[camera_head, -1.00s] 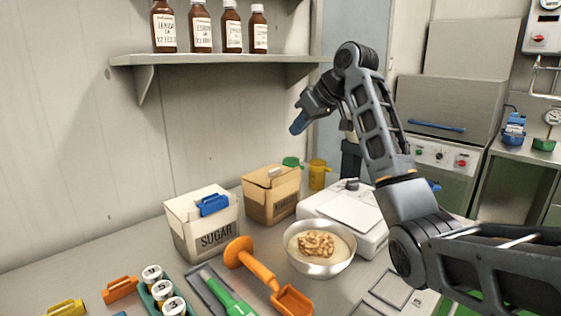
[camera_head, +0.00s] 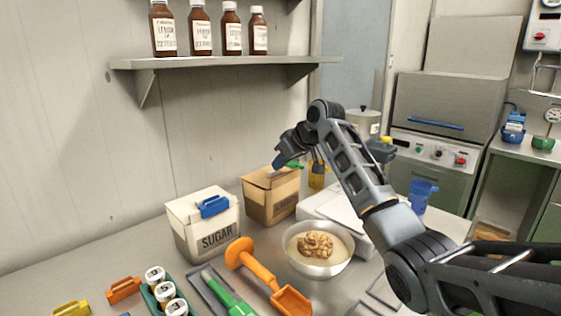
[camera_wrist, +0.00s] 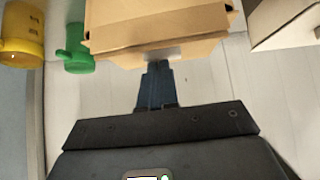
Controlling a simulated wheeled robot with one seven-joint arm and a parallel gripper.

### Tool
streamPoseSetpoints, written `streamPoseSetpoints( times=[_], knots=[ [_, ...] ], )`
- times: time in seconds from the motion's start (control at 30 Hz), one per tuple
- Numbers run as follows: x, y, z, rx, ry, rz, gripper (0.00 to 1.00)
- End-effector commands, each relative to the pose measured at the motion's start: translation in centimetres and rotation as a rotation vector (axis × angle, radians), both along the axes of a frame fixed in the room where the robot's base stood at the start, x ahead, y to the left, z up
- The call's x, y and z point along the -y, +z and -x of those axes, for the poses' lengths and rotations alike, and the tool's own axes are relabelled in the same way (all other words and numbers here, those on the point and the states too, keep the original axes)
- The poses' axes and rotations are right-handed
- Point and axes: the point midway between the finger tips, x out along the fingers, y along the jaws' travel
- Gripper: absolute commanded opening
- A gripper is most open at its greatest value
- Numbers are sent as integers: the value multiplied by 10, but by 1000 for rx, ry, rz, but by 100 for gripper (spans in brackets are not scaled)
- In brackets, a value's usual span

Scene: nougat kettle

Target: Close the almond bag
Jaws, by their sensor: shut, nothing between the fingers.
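The almond bag, a tan box-like bag (camera_head: 268,203), stands on the counter right of the white sugar bag. Its printed label is too blurred to read. My gripper (camera_head: 279,163) is low over its top, with blue fingertips pointing down. In the wrist view the bag (camera_wrist: 160,20) fills the top middle, with folded tan edges. My gripper (camera_wrist: 157,70) is shut and empty there, its tips right at the near edge of the bag's top. I cannot tell whether they touch it. The gripper partly covers the bag's top, so how far its flap is folded is unclear.
The sugar bag (camera_head: 203,230) carries a blue clip (camera_head: 213,206). An orange scoop (camera_head: 290,301) lies nearby. A green cup (camera_wrist: 77,55) and a yellow cup (camera_wrist: 20,38) stand beside the almond bag.

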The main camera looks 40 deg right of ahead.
Motion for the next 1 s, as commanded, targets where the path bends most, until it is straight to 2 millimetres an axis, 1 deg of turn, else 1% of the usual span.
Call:
streamPoseSetpoints(
  times=[0.27,0.5,0.87,1.0],
  knots=[
    [0,0,0,0,0,0,0],
    [0,-17,3,57,0,-8,0],
    [0,-20,4,57,1,-9,0],
    [-1,-18,4,54,1,-10,0]
  ],
)
